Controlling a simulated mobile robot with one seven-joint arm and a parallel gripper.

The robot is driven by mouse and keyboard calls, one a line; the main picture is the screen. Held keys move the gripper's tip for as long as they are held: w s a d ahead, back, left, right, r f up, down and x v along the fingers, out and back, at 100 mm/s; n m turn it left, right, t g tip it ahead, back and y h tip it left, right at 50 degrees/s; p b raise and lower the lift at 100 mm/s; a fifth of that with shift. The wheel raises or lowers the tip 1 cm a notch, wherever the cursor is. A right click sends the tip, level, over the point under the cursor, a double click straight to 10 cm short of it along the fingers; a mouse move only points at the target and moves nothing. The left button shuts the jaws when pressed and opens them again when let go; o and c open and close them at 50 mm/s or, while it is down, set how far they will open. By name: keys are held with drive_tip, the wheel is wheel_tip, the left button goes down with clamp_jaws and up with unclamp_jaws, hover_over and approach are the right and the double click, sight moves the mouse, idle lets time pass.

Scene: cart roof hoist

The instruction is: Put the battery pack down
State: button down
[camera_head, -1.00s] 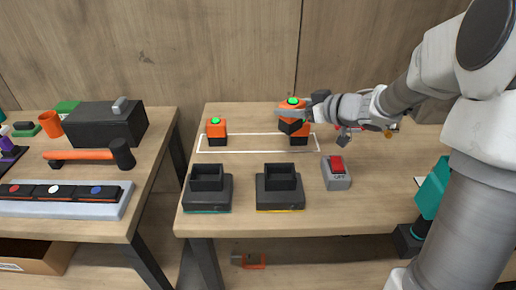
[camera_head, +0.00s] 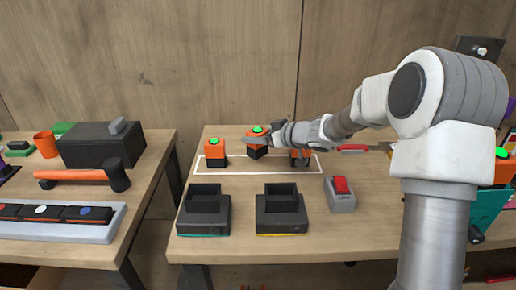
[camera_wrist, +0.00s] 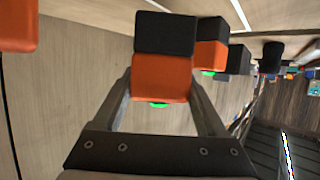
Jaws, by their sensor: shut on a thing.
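My gripper (camera_head: 259,139) is shut on an orange and black battery pack (camera_head: 256,151) with a green top spot. The held pack is between two other packs, near the far line of a white outlined strip (camera_head: 232,173). In the wrist view the pack (camera_wrist: 163,75) sits between the fingers, black part outward. I cannot tell whether it touches the table. A second pack (camera_head: 214,152) stands upright at the strip's left end. A third pack (camera_head: 300,158), partly hidden by my gripper, stands near the right end.
Two black open-topped docks, left (camera_head: 204,215) and right (camera_head: 282,212), stand in front of the strip. A grey box with a red button (camera_head: 341,193) is right of them. A side table at left holds a hammer (camera_head: 84,177) and a black box (camera_head: 101,147).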

sight(263, 146)
drive_tip(key=shift+f+b, duration=0.6)
drive_tip(key=shift+f, duration=1)
drive_tip(key=shift+f, duration=0.1)
drive_tip(key=shift+f, duration=0.1)
unclamp_jaws()
drive_tip(key=shift+d+r, duration=0.15)
drive_tip(key=shift+r, duration=0.1)
drive_tip(key=p+v, duration=0.3)
drive_tip(key=v, duration=0.9)
